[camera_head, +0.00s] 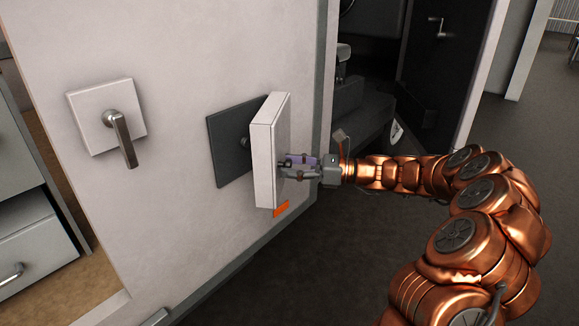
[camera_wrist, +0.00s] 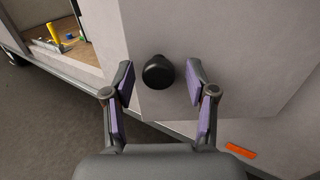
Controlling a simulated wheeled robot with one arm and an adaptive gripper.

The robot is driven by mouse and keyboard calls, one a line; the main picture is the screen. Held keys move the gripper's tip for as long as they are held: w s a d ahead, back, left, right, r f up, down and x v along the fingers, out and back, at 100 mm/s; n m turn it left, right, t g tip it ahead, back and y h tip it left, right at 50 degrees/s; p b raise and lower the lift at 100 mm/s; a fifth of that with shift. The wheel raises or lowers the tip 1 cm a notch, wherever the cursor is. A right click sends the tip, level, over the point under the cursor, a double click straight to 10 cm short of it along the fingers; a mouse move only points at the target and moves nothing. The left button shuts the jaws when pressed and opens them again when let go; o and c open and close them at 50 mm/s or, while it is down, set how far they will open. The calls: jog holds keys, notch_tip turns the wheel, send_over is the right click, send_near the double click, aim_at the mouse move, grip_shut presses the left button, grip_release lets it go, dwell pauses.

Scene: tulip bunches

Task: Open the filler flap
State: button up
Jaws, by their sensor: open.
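The filler flap (camera_head: 268,150) is a white square panel on the pale wall. It stands out at an angle from a dark square plate (camera_head: 228,145), with a gap showing between them. My gripper (camera_head: 298,166) is at the outer face of the flap, on its right side. In the wrist view, a round black knob (camera_wrist: 158,72) on the flap lies between my two spread fingers, with space on both sides. The gripper is open and does not clamp the knob. The knob is hidden in the head view.
A white plate with a lever handle (camera_head: 119,134) is on the wall to the left. An orange marker (camera_head: 281,209) sits below the flap. Drawers (camera_head: 35,245) stand at far left. Dark floor (camera_head: 330,255) lies open below my arm.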

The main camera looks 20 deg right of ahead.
jog(key=shift+w+a, duration=0.2)
jog(key=shift+a, duration=0.3)
grip_shut()
jog(key=shift+d, duration=0.15)
